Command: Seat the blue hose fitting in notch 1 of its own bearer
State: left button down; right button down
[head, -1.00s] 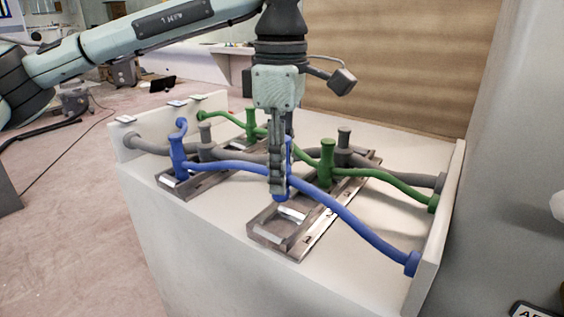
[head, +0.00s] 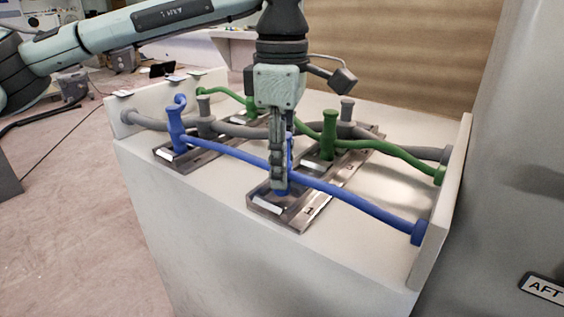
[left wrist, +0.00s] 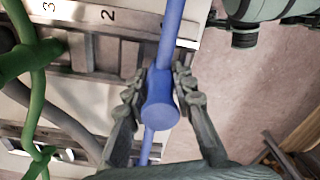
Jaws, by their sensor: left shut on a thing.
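The blue hose fitting (head: 290,150) is upright in my left gripper (head: 280,184), whose fingers are shut on it and hide much of it in the head view. Its lower end is at the near end of the front bearer (head: 299,221), by the mark 1. Whether it touches the notch floor cannot be told. In the left wrist view the round blue top of the fitting (left wrist: 160,112) sits between both fingers of my left gripper (left wrist: 160,90), and the bearer (left wrist: 85,17) shows marks 2 and 3. My right gripper is not in view.
The blue hose (head: 360,211) runs to the right end wall (head: 447,200). Another blue fitting (head: 174,130) stands on the left bearer (head: 190,161). A green fitting (head: 328,136) and a grey fitting (head: 347,110) stand farther back on the front bearer.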

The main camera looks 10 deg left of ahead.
pick_arm(q)
jog(key=shift+f+b, duration=0.5)
jog(key=shift+f, duration=0.1)
jog(key=c, duration=1.2)
grip_release()
notch_tip(320, 180, up, 12)
jog(key=shift+r, duration=0.1)
